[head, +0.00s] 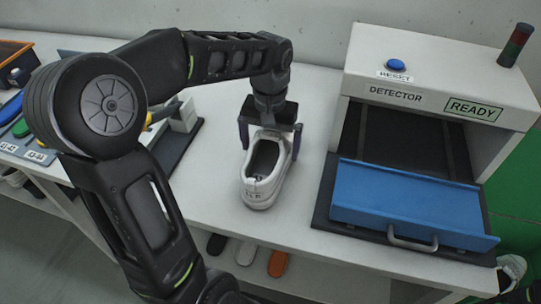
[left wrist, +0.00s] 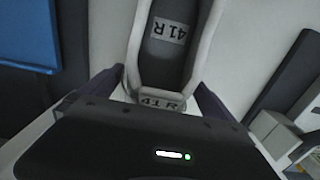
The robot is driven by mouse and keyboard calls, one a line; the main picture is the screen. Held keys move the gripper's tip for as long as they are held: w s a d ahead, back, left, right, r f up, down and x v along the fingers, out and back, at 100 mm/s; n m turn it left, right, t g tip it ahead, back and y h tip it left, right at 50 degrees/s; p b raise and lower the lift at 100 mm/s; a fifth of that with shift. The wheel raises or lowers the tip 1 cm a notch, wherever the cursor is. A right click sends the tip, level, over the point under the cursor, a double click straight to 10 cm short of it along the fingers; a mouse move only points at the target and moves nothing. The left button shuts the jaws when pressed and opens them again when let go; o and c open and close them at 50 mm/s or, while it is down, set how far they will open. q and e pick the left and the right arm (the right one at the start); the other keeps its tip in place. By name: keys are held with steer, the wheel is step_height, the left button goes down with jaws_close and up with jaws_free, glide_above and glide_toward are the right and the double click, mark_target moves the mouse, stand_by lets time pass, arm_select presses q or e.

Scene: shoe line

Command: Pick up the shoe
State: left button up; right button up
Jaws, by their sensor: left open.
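A white shoe (head: 262,184) with a dark insole sits upright on the white table, left of the detector. In the left wrist view the shoe (left wrist: 137,50) shows a 41 R label on its insole, and another small label on the edge nearest the gripper. My left gripper (head: 270,137) is above the far end of the shoe, with its fingers spread on either side. In the left wrist view the left gripper (left wrist: 160,90) has one finger on each side of the shoe, open. Whether the fingers touch the shoe cannot be told. My right gripper is not in view.
The detector (head: 437,84) stands at right with a blue flap (head: 405,198) in front, a blue reset button (head: 396,65) and a READY display. A dark rack with white blocks (head: 185,118) lies left. Soles (head: 246,252) sit below the table. Table around the shoe is clear.

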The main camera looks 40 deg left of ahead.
arm_select(q)
steer(key=shift+f, duration=0.15)
steer(key=shift+c, duration=0.3)
steer(key=c, duration=1.5)
